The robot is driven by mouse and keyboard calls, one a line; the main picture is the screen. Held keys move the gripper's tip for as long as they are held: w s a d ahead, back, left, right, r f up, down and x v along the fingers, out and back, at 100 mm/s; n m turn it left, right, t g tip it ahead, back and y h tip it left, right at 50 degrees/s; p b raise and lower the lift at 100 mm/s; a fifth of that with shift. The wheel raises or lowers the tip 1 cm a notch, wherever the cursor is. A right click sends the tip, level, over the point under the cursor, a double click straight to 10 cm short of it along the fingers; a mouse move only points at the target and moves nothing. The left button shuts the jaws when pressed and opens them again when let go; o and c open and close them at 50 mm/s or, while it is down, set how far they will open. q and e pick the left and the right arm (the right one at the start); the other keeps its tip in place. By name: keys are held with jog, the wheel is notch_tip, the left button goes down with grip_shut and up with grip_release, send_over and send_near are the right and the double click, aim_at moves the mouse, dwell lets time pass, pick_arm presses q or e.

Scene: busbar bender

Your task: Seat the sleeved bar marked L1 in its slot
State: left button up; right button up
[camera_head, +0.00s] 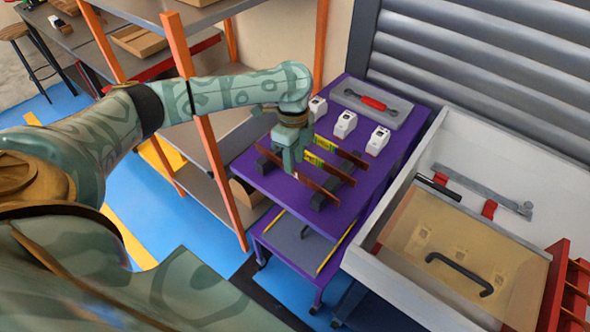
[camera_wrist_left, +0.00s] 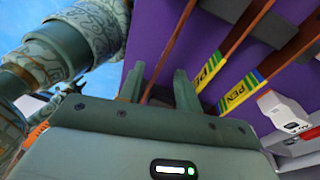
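Several copper-brown bars lie across two dark rests (camera_head: 324,194) on the purple table. Two bars carry yellow-green sleeves (camera_head: 322,141) (camera_head: 320,163); in the left wrist view the lettering on these sleeves (camera_wrist_left: 208,70) (camera_wrist_left: 240,92) looks like "PEN". I can read no L1 mark. Another bar (camera_wrist_left: 170,45) shows no sleeve in the left wrist view. My left gripper (camera_head: 291,163) points down over the bars at the table's left side. Its fingers (camera_wrist_left: 159,72) are apart, with the unsleeved-looking bar passing between them in the picture; contact cannot be told. My right gripper is not in view.
Three white blocks (camera_head: 345,124) stand in a row behind the bars. A grey plate with a red handle (camera_head: 374,103) lies at the back. A white-walled drawer (camera_head: 374,262) with a tan insert and tools is on the right. An orange-post shelf (camera_head: 205,130) stands left.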

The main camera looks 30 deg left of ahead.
aim_at(297, 174)
pick_arm(q)
notch_tip(297, 174, down, 3)
jog(key=shift+s+d+b, duration=0.1)
jog(key=shift+s+b, duration=0.05)
jog(key=shift+b, duration=0.25)
jog(key=shift+r, duration=0.1)
grip_shut()
jog(key=shift+r, duration=0.1)
